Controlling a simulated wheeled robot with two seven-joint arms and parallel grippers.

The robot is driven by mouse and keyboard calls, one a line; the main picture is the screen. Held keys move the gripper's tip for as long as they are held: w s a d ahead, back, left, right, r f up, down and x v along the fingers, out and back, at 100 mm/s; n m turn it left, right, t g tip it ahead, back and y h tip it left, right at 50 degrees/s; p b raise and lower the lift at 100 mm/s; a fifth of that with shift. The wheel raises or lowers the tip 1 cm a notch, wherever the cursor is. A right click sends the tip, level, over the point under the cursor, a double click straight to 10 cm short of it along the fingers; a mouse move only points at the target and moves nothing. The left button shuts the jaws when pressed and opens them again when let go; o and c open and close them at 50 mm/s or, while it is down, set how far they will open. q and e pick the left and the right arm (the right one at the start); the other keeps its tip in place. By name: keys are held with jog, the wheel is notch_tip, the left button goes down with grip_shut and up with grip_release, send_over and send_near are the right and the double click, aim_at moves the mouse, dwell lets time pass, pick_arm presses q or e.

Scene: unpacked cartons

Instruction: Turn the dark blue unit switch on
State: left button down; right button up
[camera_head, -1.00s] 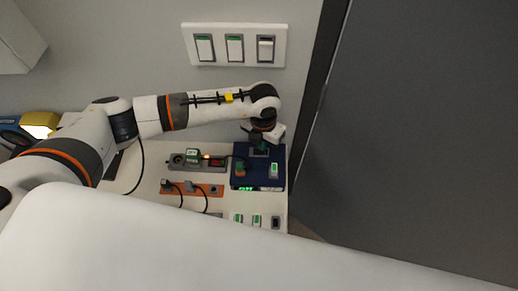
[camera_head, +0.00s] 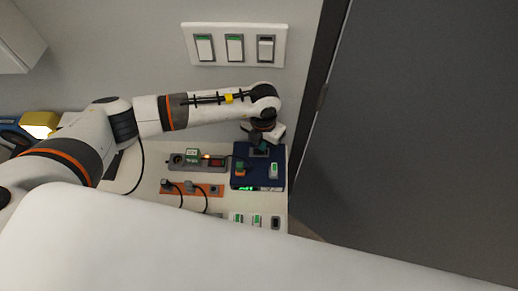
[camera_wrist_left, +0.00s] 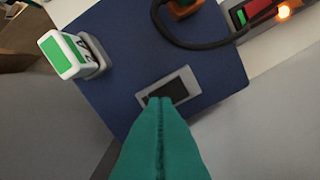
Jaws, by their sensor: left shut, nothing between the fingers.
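The dark blue unit (camera_head: 278,183) stands on a white table at the right end. It also shows in the left wrist view (camera_wrist_left: 120,60). On it is a grey-framed dark rocker switch (camera_wrist_left: 182,90). My left gripper (camera_head: 261,148) reaches down over the unit's far part. In the left wrist view its teal fingers (camera_wrist_left: 162,101) are shut and empty, with tips at the switch's near-left part, which they partly hide. I cannot tell whether they touch it. The unit's front has a small green-lit display (camera_head: 246,188), too small to read surely. My right gripper is not in view.
A green-and-white piece (camera_wrist_left: 62,54) and an orange plug with a black cable (camera_head: 240,168) sit on the unit. A grey power strip (camera_head: 177,166) and an orange strip (camera_head: 200,190) lie left of it. A wall switch plate (camera_head: 220,58) hangs behind. A dark panel (camera_head: 420,140) stands right.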

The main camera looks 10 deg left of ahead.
pick_arm(q)
jog(key=shift+f+b, duration=0.8)
jog(key=shift+f, duration=0.1)
jog(key=shift+r, duration=0.15)
jog(key=shift+r+p, duration=2.35)
jog(key=shift+r, duration=1.05)
jog(key=shift+s, duration=0.1)
